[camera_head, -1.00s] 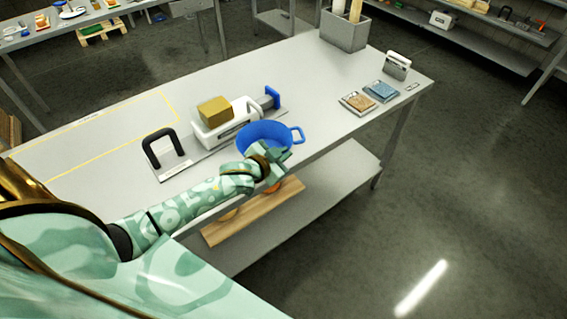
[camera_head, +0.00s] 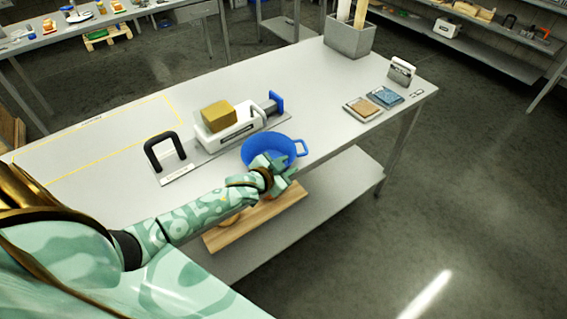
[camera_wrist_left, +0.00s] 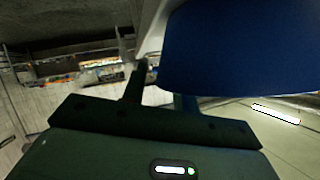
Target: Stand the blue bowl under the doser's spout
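The blue bowl (camera_head: 262,148), with a loop handle on its right, is at the table's front edge, in front of the doser. Whether it touches the table is unclear. My left gripper (camera_head: 280,167) is at the bowl's near side and appears shut on its wall; the fingertips are partly hidden. In the left wrist view the bowl (camera_wrist_left: 240,45) fills the upper right, against the fingers (camera_wrist_left: 160,92). The doser (camera_head: 231,132) is a white body with a yellow block on top and a blue end piece at its right. I cannot make out its spout. My right gripper is not in view.
A black handle (camera_head: 166,148) stands left of the doser. Two sample trays (camera_head: 363,109), a small metal stand (camera_head: 402,70) and a grey bin (camera_head: 348,38) are towards the right. A yellow outline marks free table (camera_head: 100,140) at left. A lower shelf holds a wooden board (camera_head: 255,217).

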